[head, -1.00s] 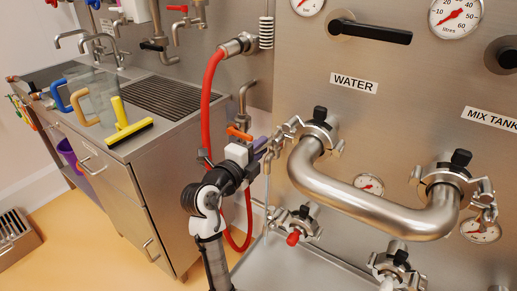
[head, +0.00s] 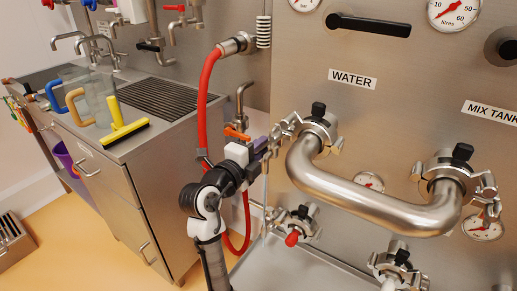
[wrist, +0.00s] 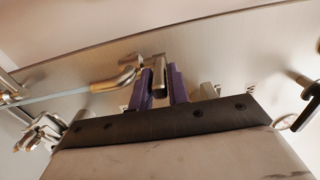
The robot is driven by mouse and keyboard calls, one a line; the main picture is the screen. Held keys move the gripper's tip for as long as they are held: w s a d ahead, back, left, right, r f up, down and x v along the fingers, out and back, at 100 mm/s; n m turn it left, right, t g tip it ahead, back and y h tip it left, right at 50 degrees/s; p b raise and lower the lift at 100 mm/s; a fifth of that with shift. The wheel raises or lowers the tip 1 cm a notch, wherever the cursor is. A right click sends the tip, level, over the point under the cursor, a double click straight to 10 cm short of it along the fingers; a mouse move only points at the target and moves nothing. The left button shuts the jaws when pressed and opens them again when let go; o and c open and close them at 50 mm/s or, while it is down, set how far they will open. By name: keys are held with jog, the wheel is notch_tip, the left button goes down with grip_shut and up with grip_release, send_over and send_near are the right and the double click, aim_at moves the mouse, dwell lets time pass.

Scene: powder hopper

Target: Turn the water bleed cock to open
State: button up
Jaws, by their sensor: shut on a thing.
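The water bleed cock is a small metal fitting (wrist: 125,77) on the steel panel, under the WATER label (head: 352,79). In the wrist view its bent metal outlet and upright handle piece (wrist: 159,76) show, with the handle between my purple fingertips. My gripper (head: 262,145) is shut on that handle. In the head view it sits left of the upper clamp of the bent pipe, and my fingers and the clamp's wing nut hide most of the cock. I cannot tell the handle's exact angle.
The thick bent steel pipe (head: 370,205) juts out just right of my gripper. A red hose (head: 203,110) hangs close behind my arm. A red-tipped valve (head: 291,238) sits below. A sink bench (head: 150,165) with a yellow squeegee (head: 122,128) stands at left.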

jog(key=shift+s+d+f+b, duration=0.1)
jog(key=shift+s+d+b, duration=0.1)
jog(key=shift+d+b, duration=0.25)
jog(key=o, duration=0.7)
jog(key=shift+o, duration=0.2)
jog(key=shift+a, duration=0.1)
jog(key=shift+s+a, duration=0.25)
jog(key=shift+a, duration=0.05)
jog(key=b+v, duration=0.2)
jog(key=v, duration=0.6)
jog(key=shift+b, duration=0.35)
